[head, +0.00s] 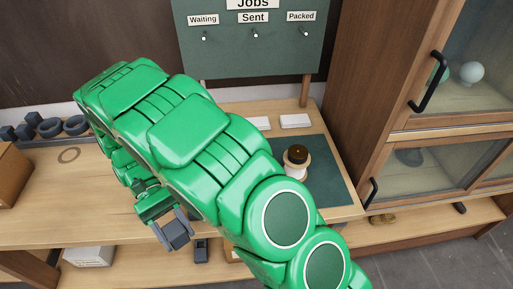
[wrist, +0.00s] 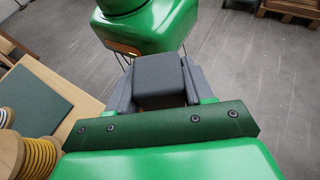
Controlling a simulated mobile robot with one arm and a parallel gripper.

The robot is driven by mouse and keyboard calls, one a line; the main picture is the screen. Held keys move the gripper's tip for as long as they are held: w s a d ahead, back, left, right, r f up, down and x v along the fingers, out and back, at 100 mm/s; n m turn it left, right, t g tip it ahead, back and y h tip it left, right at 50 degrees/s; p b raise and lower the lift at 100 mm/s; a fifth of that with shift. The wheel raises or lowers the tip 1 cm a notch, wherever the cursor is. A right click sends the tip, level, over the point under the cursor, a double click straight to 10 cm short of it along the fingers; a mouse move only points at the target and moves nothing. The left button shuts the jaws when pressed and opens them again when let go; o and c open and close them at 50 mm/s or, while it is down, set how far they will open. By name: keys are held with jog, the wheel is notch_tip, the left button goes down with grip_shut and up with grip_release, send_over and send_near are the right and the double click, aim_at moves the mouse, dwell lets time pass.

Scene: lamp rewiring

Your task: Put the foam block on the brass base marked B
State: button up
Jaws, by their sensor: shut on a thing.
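My gripper (head: 174,231) is shut on a dark grey block, the foam block (wrist: 160,78), held between its fingers in the wrist view. In the head view the gripper hangs over the front edge of the wooden bench, left of centre, and block and fingers are hard to tell apart there. No letter B can be read in either view. A small brass-coloured piece (head: 383,218) lies on the lower shelf at the right; I cannot tell whether it is a marked base.
A dark green mat (head: 334,178) lies on the bench, with a round pale piece with a dark top (head: 297,155) on it. Wire spools (wrist: 37,155) stand at lower left in the wrist view. A glass-doored cabinet (head: 350,90) stands at the right. The left bench (head: 100,190) has free room.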

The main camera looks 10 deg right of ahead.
jog(key=w+d+r+n+t+h, duration=0.2)
jog(key=d+r+n+t+h, duration=0.15)
jog(key=d, duration=0.65)
jog(key=w+d+r+n+t+h, duration=0.2)
jog(key=d+n+t, duration=0.25)
jog(key=d, duration=0.55)
jog(key=w+d+r+n+t, duration=0.3)
jog(key=d+r, duration=0.9)
jog(key=d, duration=0.1)
send_over(298, 151)
jog(key=s, duration=0.1)
notch_tip(298, 151, down, 8)
jog(key=shift+w+f+h, duration=0.25)
jog(key=shift+w+f, duration=0.3)
jog(key=shift+f, duration=1.7)
jog(key=o, duration=1)
jog(key=shift+f, duration=0.1)
